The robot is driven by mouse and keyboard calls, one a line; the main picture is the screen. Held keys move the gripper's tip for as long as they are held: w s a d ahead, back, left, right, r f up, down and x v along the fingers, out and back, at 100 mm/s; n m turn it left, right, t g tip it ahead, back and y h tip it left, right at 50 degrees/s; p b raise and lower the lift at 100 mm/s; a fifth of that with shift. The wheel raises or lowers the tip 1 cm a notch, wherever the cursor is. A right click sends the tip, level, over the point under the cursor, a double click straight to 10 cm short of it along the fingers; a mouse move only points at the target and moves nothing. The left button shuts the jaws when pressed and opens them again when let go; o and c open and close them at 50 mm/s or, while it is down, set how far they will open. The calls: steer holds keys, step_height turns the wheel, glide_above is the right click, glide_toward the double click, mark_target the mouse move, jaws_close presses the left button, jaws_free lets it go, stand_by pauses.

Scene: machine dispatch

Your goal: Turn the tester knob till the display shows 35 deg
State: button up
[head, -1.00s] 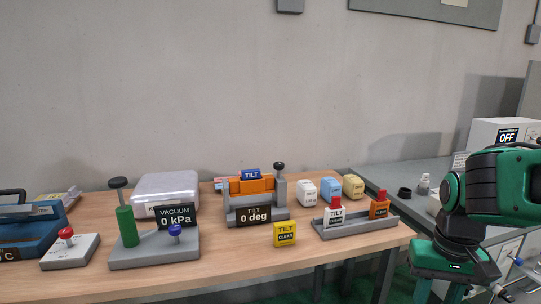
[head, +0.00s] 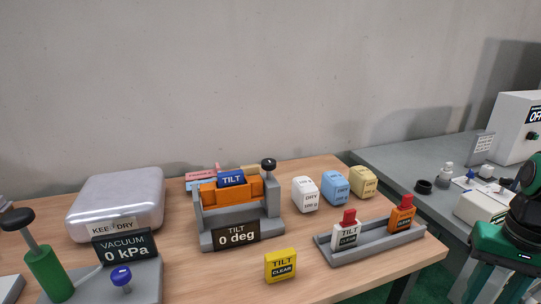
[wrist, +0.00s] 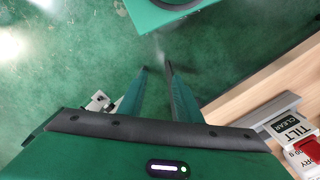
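The tilt tester (head: 222,238) is a grey stand on the wooden table with an orange cradle (head: 248,188) that looks level. A blue block marked TILT (head: 232,178) sits in the cradle. The tester's dark display (head: 236,234) reads 0 deg. Its round black knob (head: 268,165) stands on the right-hand post. My gripper is far to the right of the tester, beyond the table's right end. In the wrist view my gripper (wrist: 157,68) is empty, its two dark fingers apart over green floor.
A yellow TILT CLEAR block (head: 281,265) stands before the tester. A grey tray (head: 375,241) holds white and orange blocks with red tops. White, blue and yellow DRY blocks (head: 335,188) stand behind. The vacuum stand (head: 145,272) is at left. A grey bench (head: 410,150) is at right.

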steer(key=o, duration=0.3)
steer(key=shift+o, duration=0.8)
steer(key=shift+w+d+r+m, duration=0.15)
steer(key=shift+w+d+r, duration=0.05)
steer(key=shift+r, duration=0.45)
steer(key=shift+w+d+r+m, duration=0.15)
steer(key=shift+d+r, duration=0.05)
steer(key=shift+r, duration=0.4)
steer(key=w+a+r+m+h, duration=0.15)
steer(key=w+r+m, duration=0.35)
steer(key=w, duration=0.5)
steer(key=w+a+r+m+y, duration=0.1)
steer(key=w+a+r+m, duration=0.15)
steer(key=w+r, duration=0.6)
step_height(320, 180, up, 8)
steer(key=f+m, duration=0.1)
steer(key=m, duration=0.8)
glide_above(269, 160)
steer(key=shift+s+f, duration=0.1)
steer(key=shift+f, duration=4.8)
